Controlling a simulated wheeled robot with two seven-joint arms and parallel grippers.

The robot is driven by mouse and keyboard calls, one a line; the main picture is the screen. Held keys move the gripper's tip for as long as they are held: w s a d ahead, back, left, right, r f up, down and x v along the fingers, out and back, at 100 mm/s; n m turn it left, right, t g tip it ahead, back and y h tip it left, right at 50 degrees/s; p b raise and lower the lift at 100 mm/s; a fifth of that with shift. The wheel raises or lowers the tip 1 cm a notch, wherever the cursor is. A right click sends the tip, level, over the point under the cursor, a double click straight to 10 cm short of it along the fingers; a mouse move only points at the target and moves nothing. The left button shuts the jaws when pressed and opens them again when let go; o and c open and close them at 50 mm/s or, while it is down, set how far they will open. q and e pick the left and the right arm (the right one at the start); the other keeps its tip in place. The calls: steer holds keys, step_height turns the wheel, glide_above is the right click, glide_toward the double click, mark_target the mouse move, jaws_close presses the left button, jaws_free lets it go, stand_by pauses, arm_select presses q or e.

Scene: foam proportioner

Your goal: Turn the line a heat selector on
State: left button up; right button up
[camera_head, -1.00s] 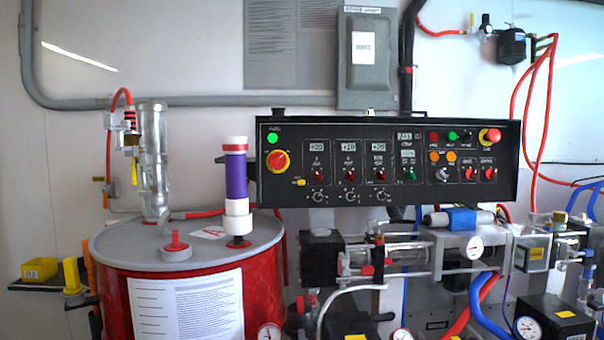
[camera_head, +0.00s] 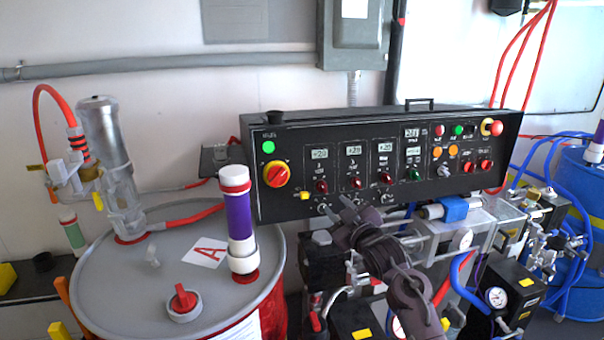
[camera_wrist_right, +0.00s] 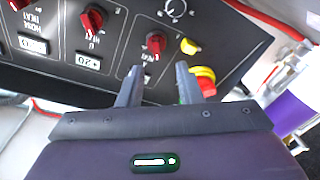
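The black control panel (camera_head: 290,200) stands behind the drum and carries a row of red selector knobs. The line A heat selector (camera_head: 321,186) is the leftmost red knob, under the leftmost display. In the right wrist view the panel appears upside down, and this red knob (camera_wrist_right: 155,42) is just beyond the fingertips. My right gripper (camera_head: 350,207) is in front of the panel's lower edge, below the knobs. In the wrist view its two fingers (camera_wrist_right: 159,75) are apart with nothing between them, pointing toward the knob; contact is not visible. My left gripper is out of view.
The drum (camera_head: 110,285) with a purple-white cylinder (camera_head: 239,222) stands at left. Pumps, gauges and hoses (camera_head: 470,290) crowd the space below the panel.

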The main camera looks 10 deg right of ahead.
mark_target(325, 190)
steer(key=shift+w+a+r+p, duration=0.15)
steer(key=shift+w+p, duration=0.3)
steer(key=shift+w, duration=1.4)
steer(key=shift+w+a+r+p, duration=0.15)
steer(key=shift+w+p, duration=0.3)
steer(key=shift+w, duration=1.4)
steer(key=shift+f, duration=0.1)
jaws_close()
